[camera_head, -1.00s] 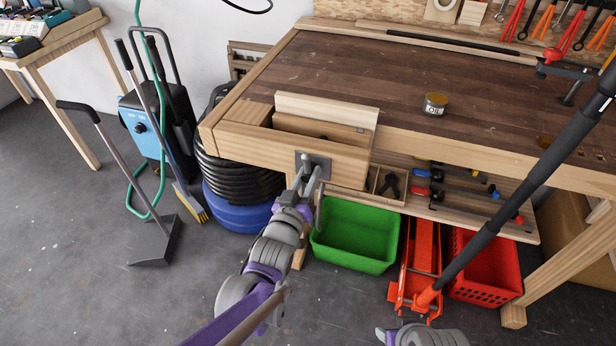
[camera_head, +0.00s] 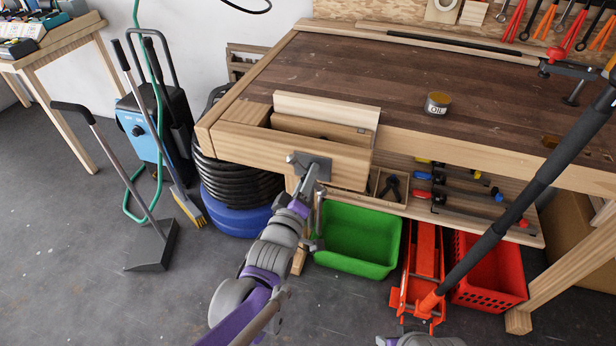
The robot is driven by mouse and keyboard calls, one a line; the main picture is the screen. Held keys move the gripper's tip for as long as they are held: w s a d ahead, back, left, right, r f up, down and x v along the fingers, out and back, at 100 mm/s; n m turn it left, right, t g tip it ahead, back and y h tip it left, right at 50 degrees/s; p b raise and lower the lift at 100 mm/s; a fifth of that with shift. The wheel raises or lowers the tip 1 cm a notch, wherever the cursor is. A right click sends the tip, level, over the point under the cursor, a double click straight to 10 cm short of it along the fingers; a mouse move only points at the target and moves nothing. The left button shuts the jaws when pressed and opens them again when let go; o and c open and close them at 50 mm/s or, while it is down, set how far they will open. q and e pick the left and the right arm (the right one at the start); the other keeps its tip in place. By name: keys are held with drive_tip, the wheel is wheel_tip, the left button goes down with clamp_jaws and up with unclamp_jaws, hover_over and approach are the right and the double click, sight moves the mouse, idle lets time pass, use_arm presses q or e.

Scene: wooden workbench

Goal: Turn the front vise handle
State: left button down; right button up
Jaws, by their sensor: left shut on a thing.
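The front vise (camera_head: 255,146) is a wooden block on the left front corner of the workbench (camera_head: 350,68), with a grey metal plate (camera_head: 318,166) on its face. The vise handle (camera_head: 319,212) is a grey bar that hangs down in front of the bench, a little tilted, its lower end by the green bin. My left gripper (camera_head: 306,184) is at the plate, shut on the handle near its upper part. The fingertips are small and partly hidden. Of my right arm only a grey part shows at the bottom edge; its gripper is not in view.
A green bin (camera_head: 357,238), a red floor jack (camera_head: 424,258) with a long black handle and a red crate (camera_head: 490,270) stand under the bench. An oil tin (camera_head: 437,103) sits on the bench.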

idle(0.4)
use_arm(q)
drive_tip(key=c, duration=0.6)
unclamp_jaws()
drive_tip(key=p+v, duration=0.1)
drive_tip(key=v, duration=1)
drive_tip(key=shift+p, duration=0.4)
